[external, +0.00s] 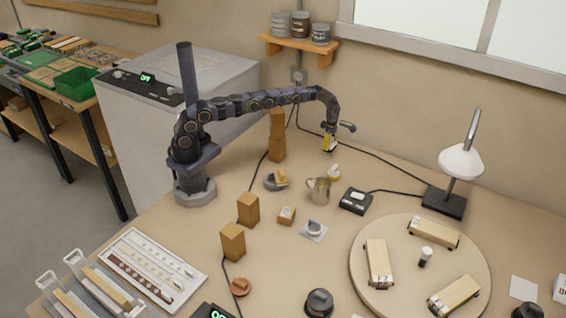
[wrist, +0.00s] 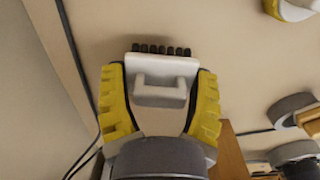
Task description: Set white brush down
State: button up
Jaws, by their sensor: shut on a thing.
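The white brush (wrist: 160,68), with a row of dark bristles and a loop-like handle, is between the yellow fingers of my gripper (wrist: 160,82) in the wrist view. The fingers are shut on its two sides, with the bristles pointing away from the palm. In the external view my gripper (external: 330,143) is above the back of the bench (external: 300,262), near the wall. The brush is too small to make out clearly there. The bench surface shows beyond the brush in the wrist view, with a gap that I cannot measure.
A small yellow-and-white object (external: 333,174) and a metal mug (external: 319,190) stand just in front of my gripper. A tall wooden block (external: 277,135) is to its left. A black cable (external: 385,165) crosses behind.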

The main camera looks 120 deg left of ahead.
aim_at(330, 150)
jog(key=shift+f, duration=1.7)
jog(key=shift+w+f, duration=0.1)
jog(key=o, duration=1)
jog(key=shift+o, duration=0.2)
notch_tip(330, 150, up, 12)
jog(key=shift+r, duration=0.15)
